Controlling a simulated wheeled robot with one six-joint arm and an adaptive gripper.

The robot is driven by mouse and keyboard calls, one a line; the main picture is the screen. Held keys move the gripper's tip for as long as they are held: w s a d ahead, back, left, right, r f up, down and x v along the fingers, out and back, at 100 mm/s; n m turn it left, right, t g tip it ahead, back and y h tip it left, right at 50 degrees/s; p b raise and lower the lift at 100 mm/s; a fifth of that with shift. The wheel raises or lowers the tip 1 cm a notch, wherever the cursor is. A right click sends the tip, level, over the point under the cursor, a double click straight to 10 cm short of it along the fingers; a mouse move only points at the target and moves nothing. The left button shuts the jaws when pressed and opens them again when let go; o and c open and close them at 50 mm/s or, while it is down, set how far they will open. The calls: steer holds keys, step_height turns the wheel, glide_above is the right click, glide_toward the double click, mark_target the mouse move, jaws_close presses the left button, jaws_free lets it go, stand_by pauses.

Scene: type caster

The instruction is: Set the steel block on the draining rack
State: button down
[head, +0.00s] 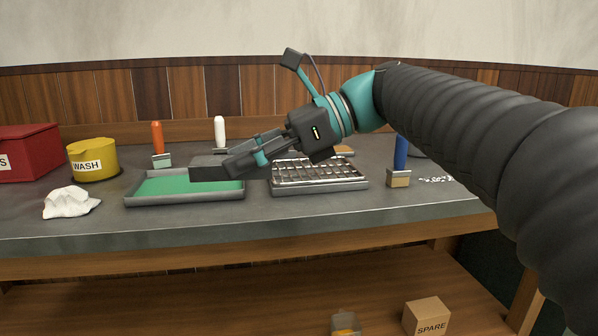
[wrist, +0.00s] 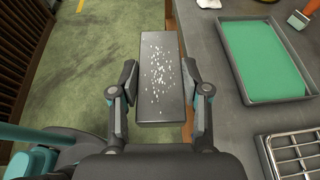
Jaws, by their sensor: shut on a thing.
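The steel block (wrist: 162,80) is a dark grey oblong with pale specks on its upper face. My gripper (wrist: 160,98) is shut on it, one finger on each long side. In the head view the block (head: 207,168) and my gripper (head: 245,158) appear in front of the green-lined tray. The wrist view shows the block held out at the bench's front edge, mostly over the floor. The draining rack (head: 318,184), a metal grid in a grey frame, lies on the bench to the right of the tray. Part of it shows in the wrist view (wrist: 298,150).
The grey tray with green lining (head: 142,200) lies left of the rack. A white cloth (head: 70,203), yellow WASH tub (head: 92,160) and red box (head: 28,153) stand further left. A blue-handled brush (head: 400,165) stands right of the rack. A SPARE box (head: 427,316) sits below.

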steer(key=w+d+r+m+t+h, duration=0.1)
steer(key=w+d+m+t, duration=0.35)
steer(key=w+d, duration=0.65)
steer(key=w+d+r+m+t, duration=0.2)
steer(key=w+d+m+t, duration=0.25)
steer(key=w+d, duration=0.75)
steer(key=b, duration=0.3)
glide_above(320, 169)
steer(key=shift+n, duration=0.4)
step_height(320, 169, down, 7)
steer(key=shift+f+b, duration=0.65)
steer(key=shift+f, duration=1.35)
steer(key=shift+f, duration=0.1)
steer(key=c, duration=0.6)
jaws_free()
steer(key=shift+f, duration=0.15)
steer(key=shift+o, duration=0.2)
steer(key=shift+s+d+r, duration=0.15)
steer(key=shift+d+r, duration=0.1)
steer(key=p+v, duration=0.1)
steer(key=v, duration=1)
steer(key=shift+s+r, duration=0.2)
steer(key=shift+s, duration=0.1)
